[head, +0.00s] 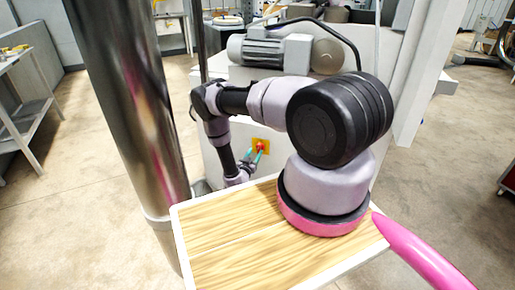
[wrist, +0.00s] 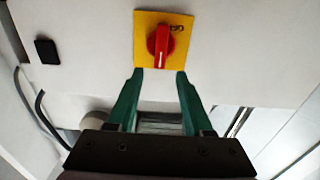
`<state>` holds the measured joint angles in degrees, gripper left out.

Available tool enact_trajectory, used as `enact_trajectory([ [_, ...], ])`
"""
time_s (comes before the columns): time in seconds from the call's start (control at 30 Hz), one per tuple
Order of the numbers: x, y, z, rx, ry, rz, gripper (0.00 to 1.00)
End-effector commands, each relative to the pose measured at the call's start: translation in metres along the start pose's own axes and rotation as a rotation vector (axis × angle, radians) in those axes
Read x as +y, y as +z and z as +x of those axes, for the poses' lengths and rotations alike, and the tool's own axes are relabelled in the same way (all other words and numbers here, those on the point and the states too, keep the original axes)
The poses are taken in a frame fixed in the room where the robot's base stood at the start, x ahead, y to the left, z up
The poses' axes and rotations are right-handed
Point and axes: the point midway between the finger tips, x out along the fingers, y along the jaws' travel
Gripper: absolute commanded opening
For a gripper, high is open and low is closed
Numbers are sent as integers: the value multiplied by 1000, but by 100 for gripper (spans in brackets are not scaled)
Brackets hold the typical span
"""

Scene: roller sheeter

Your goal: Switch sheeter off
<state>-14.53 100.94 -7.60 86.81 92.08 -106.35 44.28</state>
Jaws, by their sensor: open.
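The sheeter's switch is a red rotary knob (wrist: 159,45) on a yellow plate (wrist: 181,56), set in the white side panel of the machine (wrist: 230,60). In the head view the red knob (head: 261,147) and yellow plate (head: 266,141) show small, behind my arm. My gripper (wrist: 154,76) is open, its two green fingers spread with the tips at the lower edge of the plate. The knob lies between and just past the tips in the picture. In the head view my gripper (head: 256,154) is beside the plate. Whether the fingers touch the knob cannot be told.
A black square fitting (wrist: 47,51) and a dark cable (wrist: 42,115) are on the left of the panel. A grey motor (head: 265,53) sits above the switch. A shiny metal column (head: 125,100) stands at left, and a shelf rack (head: 25,110) beyond it.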

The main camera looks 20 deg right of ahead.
Motion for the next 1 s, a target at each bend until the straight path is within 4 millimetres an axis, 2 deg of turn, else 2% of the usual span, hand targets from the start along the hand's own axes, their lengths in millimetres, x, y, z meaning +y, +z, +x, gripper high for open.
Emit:
enact_trajectory([
  [0.1, 1, 0, 24, 0, 4, 4, 51],
  [0.3, 0, 0, 48, 0, 2, 2, 51],
  [0.67, 0, 0, 55, -1, -1, 1, 51],
  [0.7, 0, 0, 54, -1, -1, 1, 47],
  [0.77, 0, 0, 54, -1, -1, 1, 24],
  [0.8, 0, 0, 54, -1, -1, 1, 9],
  [0.83, -1, 0, 54, -1, -1, 1, 0],
  [1.0, 0, 1, 54, -3, -1, 1, 0],
])
